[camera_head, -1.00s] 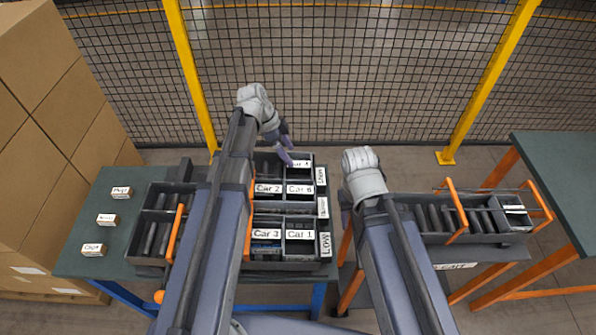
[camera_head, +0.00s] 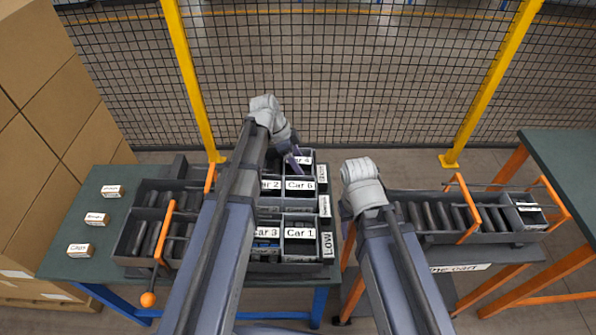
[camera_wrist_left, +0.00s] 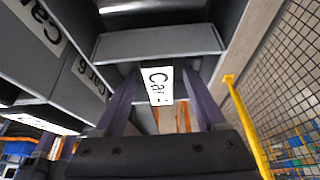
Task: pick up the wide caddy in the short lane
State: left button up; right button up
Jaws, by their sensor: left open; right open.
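A wide dark caddy (camera_head: 137,238) with slots and orange handles is on the left of the table, partly hidden by my left arm. A long dark caddy (camera_head: 430,238) with orange handles is at the right. My right gripper (camera_head: 346,216) is beside its left end, mostly hidden by its wrist.
Lane tags stand along the rack's right side, the front one reading Low (camera_head: 327,245); the rear one is hard to read. Several small tagged blocks (camera_head: 95,219) lie on the green table (camera_head: 75,265). Cartons (camera_head: 60,100) stand left, a mesh fence (camera_head: 330,80) behind, another table (camera_head: 570,170) right.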

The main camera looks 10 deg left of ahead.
pick_arm(q)
grip_shut()
dwell(0.6)
